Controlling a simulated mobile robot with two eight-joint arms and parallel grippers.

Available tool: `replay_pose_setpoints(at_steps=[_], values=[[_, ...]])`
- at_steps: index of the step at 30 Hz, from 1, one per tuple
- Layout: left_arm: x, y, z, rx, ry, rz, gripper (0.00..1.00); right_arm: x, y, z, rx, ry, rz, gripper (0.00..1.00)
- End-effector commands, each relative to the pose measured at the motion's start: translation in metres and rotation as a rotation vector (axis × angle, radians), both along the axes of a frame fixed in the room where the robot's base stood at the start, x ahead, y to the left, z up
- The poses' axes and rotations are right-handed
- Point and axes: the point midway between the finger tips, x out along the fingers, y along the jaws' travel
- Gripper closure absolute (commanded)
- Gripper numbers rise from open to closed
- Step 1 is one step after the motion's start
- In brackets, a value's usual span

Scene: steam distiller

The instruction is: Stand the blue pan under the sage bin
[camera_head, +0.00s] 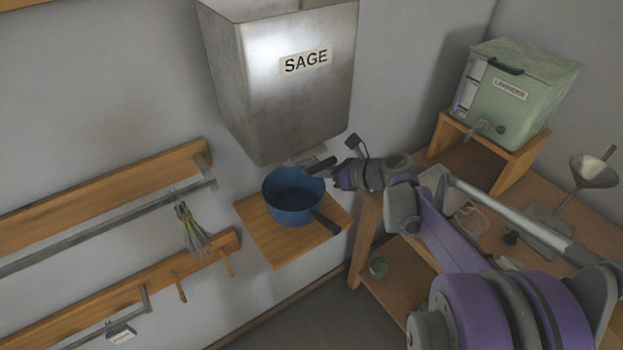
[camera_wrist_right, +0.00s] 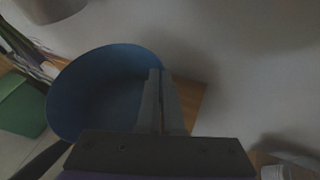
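The blue pan (camera_head: 292,200) is upright over the small wooden shelf (camera_head: 278,251), directly below the metal bin labelled SAGE (camera_head: 290,85). Its dark handle points toward the lower right. The pan seems to rest on the shelf, though its contact is hard to see. My right gripper (camera_head: 318,168) is at the pan's right rim, under the bin's spout. In the right wrist view, the fingers (camera_wrist_right: 161,98) are nearly together on either side of the pan's wall (camera_wrist_right: 95,85). My left gripper is not in view.
A green box labelled LAVENDER (camera_head: 520,90) stands on a wooden stand at the right. A funnel (camera_head: 594,171) stands near it on the workbench. Wall rails at the left carry a hanging lavender bunch (camera_head: 192,230). The bin leaves little room above the pan.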

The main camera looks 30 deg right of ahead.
Motion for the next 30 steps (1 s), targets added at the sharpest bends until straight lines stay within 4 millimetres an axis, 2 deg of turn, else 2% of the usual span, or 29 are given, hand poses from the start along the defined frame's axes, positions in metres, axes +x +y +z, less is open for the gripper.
replay_pose_setpoints(at_steps=[2,10,21,27,30], values=[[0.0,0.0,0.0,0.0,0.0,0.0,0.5,0.003,0.002,-0.002,0.001,0.0,-0.001,1.0],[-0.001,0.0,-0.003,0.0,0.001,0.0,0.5,0.003,0.002,-0.034,0.001,0.0,-0.001,1.0],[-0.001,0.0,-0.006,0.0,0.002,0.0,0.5,0.003,0.002,-0.038,0.001,0.0,0.0,1.0],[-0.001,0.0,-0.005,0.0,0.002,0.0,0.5,0.003,0.001,-0.038,0.0,0.0,-0.001,0.67],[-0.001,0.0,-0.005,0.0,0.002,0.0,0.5,0.003,0.001,-0.038,0.0,0.0,-0.001,0.67]])
